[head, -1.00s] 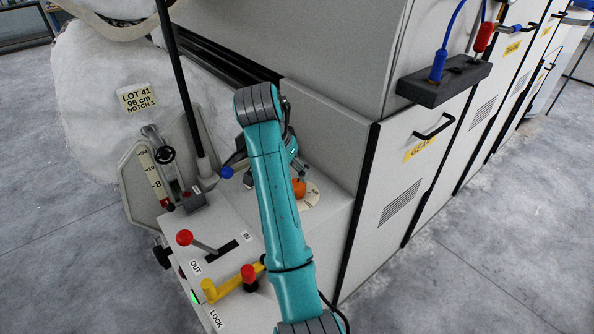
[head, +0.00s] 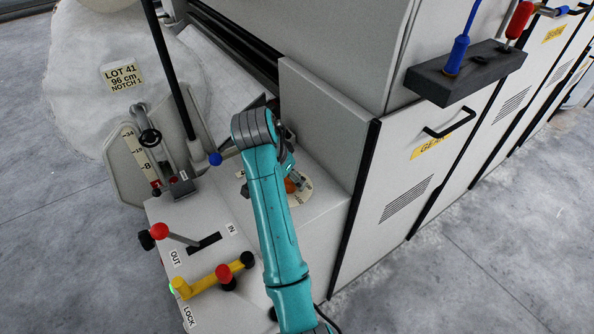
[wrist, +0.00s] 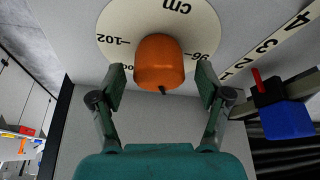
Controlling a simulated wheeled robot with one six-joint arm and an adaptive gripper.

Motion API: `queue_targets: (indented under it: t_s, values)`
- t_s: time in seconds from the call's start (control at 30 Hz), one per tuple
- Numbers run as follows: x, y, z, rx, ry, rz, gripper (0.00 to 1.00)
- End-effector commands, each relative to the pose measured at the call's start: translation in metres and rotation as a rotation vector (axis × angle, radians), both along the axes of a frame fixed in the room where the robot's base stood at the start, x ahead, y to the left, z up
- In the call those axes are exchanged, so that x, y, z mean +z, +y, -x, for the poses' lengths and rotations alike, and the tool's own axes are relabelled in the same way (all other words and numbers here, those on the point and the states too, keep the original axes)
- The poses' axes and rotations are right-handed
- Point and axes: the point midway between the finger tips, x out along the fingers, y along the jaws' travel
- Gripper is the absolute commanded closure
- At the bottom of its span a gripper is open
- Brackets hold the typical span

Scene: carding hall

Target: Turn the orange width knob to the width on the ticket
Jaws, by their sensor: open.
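The orange width knob (wrist: 159,62) stands on a round pale dial (wrist: 113,18) marked "cm", with 102 on its left and 96 on its right in the wrist view. A small dark mark shows at the knob's lower edge. My gripper (wrist: 161,80) is open, its fingers left and right of the knob's near end with gaps showing. In the head view the knob (head: 290,185) is partly hidden behind my arm and gripper. The ticket (head: 121,76) on the white roll reads "LOT 41, 96 cm, NOTCH 1".
A red-ball lever (head: 159,231) and a yellow lever (head: 208,283) stand on the console left of my arm. A numbered scale (wrist: 270,43) with a red pointer and a blue block (wrist: 286,119) lies right of the dial. A grey panel (head: 320,130) rises behind the knob.

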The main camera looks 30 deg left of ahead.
Motion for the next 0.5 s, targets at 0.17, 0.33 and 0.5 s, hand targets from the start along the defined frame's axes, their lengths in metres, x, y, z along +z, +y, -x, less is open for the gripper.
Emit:
queue_targets:
  t_s: [0.17, 0.33, 0.5]
  values:
    - [-0.0031, 0.0005, 0.0019, 0.0, 0.0, 0.0, 0.24]
    - [-0.0029, 0.0004, 0.0018, 0.0, 0.0, 0.0, 0.26]
    - [-0.0028, 0.0004, 0.0016, 0.0, 0.0, 0.0, 0.69]
